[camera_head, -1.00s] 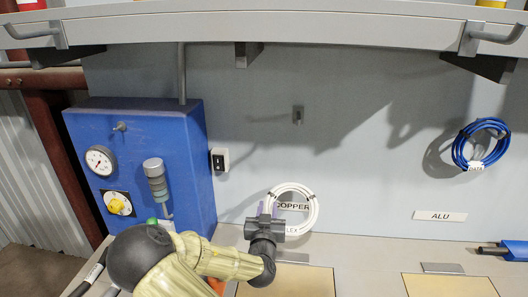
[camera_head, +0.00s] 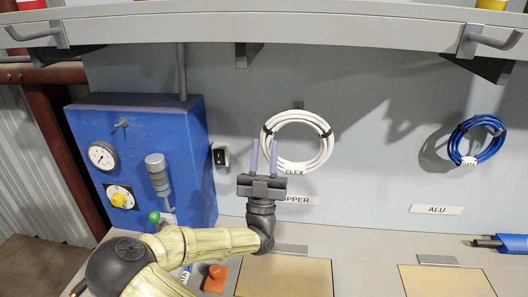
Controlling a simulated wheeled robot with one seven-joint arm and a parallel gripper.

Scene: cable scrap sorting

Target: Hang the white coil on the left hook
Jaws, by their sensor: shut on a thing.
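The white coil (camera_head: 325,150) with dark ties and a FLEX tag (camera_head: 293,171) is upright in front of the grey wall. My gripper (camera_head: 264,145) is shut on the coil's left side, its two purple fingers pointing up. The left hook (camera_head: 298,105) is a small grey piece on the wall above the COPPER sign (camera_head: 300,201). It shows just over the coil's top edge, mostly hidden behind the coil. I cannot tell whether the coil touches the hook.
A blue coil (camera_head: 462,140) hangs on the wall at right, above the ALU sign (camera_head: 437,209). A blue box (camera_head: 135,150) with a gauge and yellow knob stands at left. A grey shelf (camera_head: 340,27) with hooks spans the top. Tan mats (camera_head: 285,278) lie on the bench.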

